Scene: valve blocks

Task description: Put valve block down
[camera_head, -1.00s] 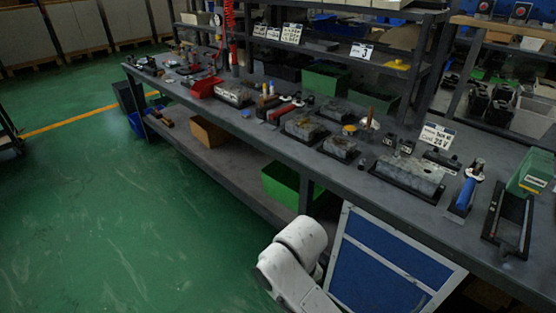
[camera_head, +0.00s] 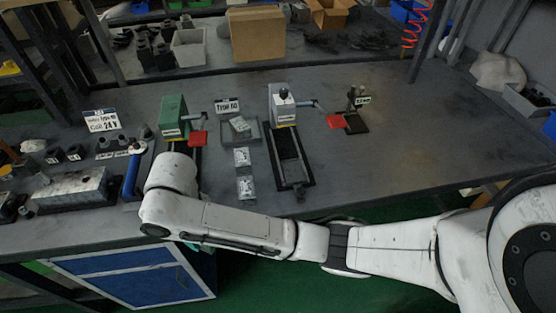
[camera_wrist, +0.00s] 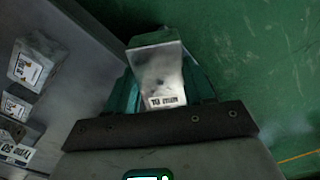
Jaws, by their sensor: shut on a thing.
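In the wrist view, a silvery metal valve block (camera_wrist: 158,62) with a small printed label sits between the teal fingers of my gripper (camera_wrist: 161,84). The gripper is shut on it. Green floor shows behind the block, and the bench edge is to its left. Two labelled valve blocks, the upper (camera_head: 242,157) and the lower (camera_head: 245,187), lie on the bench (camera_head: 400,130). Another block (camera_head: 240,126) sits in a shallow tray (camera_head: 254,138) beside a "Type 50" sign (camera_head: 228,105).
A long metal block (camera_head: 72,189) lies at left. The bench's right part is largely clear.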

